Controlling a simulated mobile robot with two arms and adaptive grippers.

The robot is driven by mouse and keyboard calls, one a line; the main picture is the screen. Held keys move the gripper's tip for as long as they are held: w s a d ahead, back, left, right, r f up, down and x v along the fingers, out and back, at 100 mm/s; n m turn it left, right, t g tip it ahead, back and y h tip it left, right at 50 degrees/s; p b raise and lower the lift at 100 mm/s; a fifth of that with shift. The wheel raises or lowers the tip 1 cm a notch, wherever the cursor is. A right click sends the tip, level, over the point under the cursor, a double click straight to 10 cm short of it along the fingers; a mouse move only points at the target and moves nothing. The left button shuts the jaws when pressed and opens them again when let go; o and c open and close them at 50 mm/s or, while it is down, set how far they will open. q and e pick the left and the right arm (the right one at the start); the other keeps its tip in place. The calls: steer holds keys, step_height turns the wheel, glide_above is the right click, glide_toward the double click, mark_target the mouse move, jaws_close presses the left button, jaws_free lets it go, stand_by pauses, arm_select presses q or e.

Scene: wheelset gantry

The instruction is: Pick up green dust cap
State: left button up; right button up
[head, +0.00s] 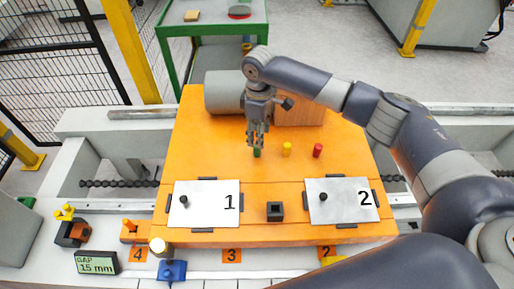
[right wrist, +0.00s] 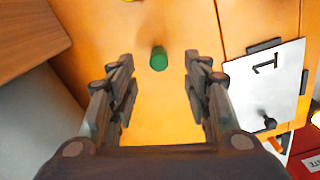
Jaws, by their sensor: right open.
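The green dust cap (right wrist: 158,59) stands on the orange table. In the right wrist view it sits between and a little beyond my open fingertips, apart from both. My right gripper (right wrist: 158,75) is open and empty, pointing down over it. In the head view the right gripper (head: 257,146) hangs above the green cap (head: 257,154), whose upper part is hidden behind the fingers. A yellow cap (head: 287,149) and a red cap (head: 318,150) stand to the right of it. My left gripper is not in view.
A grey cylinder (head: 222,92) and a wooden block (head: 298,112) stand behind the caps. White plates marked 1 (head: 210,207) and 2 (head: 335,211) lie in front, with a black square holder (head: 275,211) between them. Bare orange table surrounds the green cap.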

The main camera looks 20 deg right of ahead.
mark_target(257, 150)
steer(key=shift+f, duration=1.25)
steer(key=shift+w+a+f, duration=0.1)
steer(key=shift+w+f, duration=0.05)
steer(key=shift+f, duration=1.05)
steer(key=shift+w+a+f, duration=0.1)
steer(key=shift+f, duration=1.05)
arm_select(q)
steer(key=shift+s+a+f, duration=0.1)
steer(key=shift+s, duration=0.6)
arm_select(e)
jaws_close()
